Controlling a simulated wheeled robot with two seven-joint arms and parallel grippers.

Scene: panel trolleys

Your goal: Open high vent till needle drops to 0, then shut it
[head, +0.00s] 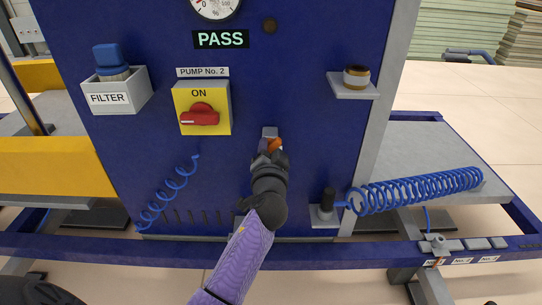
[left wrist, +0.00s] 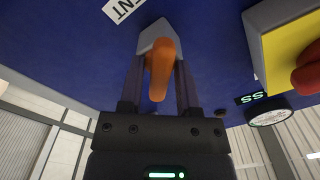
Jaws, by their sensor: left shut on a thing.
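The orange vent lever (head: 275,144) sits on a small grey valve body (head: 270,131) on the blue panel, below the PUMP No. 2 sign. My left gripper (head: 268,158) is shut on this lever and hides part of it in the head view. In the left wrist view the orange lever (left wrist: 161,68) lies between the two fingers, below a label (left wrist: 123,8) ending in "ENT". I cannot tell whether the vent is open. The gauge (head: 214,6) is cut off by the top edge, and its needle reading is not clear. My right gripper is not in view.
A yellow switch box (head: 202,108) with a red knob marked ON and a FILTER box (head: 121,91) are at left. A shelf with a brass ring (head: 356,77) and a blue coiled hose (head: 420,189) are at right. A PASS display (head: 221,39) is lit.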

